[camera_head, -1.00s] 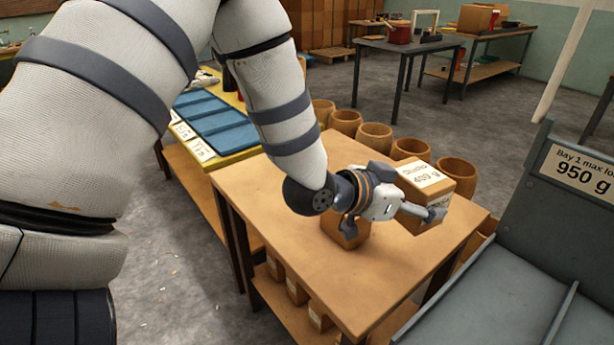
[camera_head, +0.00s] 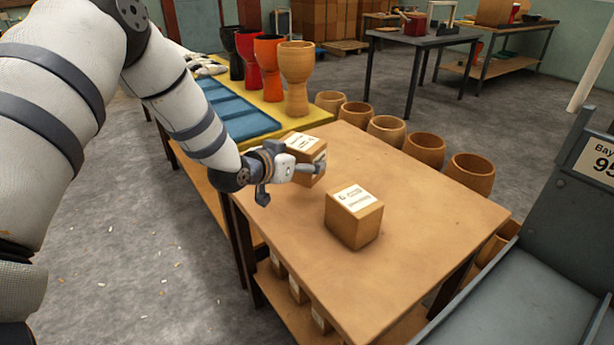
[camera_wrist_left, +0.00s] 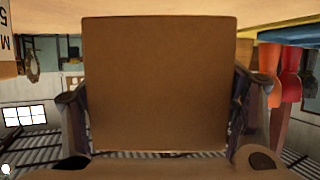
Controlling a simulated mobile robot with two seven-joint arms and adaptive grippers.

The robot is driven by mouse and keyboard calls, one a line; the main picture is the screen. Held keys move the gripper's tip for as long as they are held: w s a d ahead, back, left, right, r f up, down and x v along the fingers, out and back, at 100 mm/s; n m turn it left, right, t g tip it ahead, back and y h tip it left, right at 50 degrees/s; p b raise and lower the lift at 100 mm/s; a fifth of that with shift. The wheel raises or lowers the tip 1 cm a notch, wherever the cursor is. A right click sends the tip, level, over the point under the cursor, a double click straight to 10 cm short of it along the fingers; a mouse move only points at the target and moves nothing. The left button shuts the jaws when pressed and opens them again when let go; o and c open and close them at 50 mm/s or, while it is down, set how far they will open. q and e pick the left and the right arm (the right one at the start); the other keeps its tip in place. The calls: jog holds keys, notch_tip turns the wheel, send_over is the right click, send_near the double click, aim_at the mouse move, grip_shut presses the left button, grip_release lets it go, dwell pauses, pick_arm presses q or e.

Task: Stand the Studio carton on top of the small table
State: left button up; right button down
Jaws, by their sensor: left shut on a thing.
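My left gripper (camera_head: 300,166) is shut on a brown carton (camera_head: 306,151) with a white label on top, which read "Studio" in the earlier head view. It holds the carton at the far left corner of a wood-topped table (camera_head: 420,240); I cannot tell whether the carton touches the top. In the left wrist view the carton's plain brown face (camera_wrist_left: 160,85) fills the space between the fingers. A grey table (camera_head: 440,39) stands further back. I cannot tell which of these is the small table. My right gripper is out of view.
Another labelled carton (camera_head: 354,222) stands mid-table. Several wooden drum shells (camera_head: 424,148) line the far side. Goblet drums (camera_head: 297,75) and a blue mat (camera_head: 240,118) are on the yellow-topped table at left. A grey bay (camera_head: 540,285) is at right.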

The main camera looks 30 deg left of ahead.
pick_arm(q)
jog(key=shift+w+a+f, duration=0.35)
jog(key=shift+w+f, duration=0.3)
jog(key=shift+f, duration=0.2)
notch_tip(320, 180, down, 3)
jog(key=shift+w+a+f+b, duration=0.1)
jog(key=shift+f+b, duration=0.05)
jog(key=shift+b, duration=0.35)
jog(key=shift+r, duration=0.2)
jog(key=shift+f, duration=0.1)
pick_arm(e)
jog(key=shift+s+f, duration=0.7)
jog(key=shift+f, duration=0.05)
pick_arm(q)
jog(key=o, duration=1.1)
jog(key=shift+f, duration=0.2)
jog(key=o, duration=0.5)
jog(key=shift+c, duration=0.2)
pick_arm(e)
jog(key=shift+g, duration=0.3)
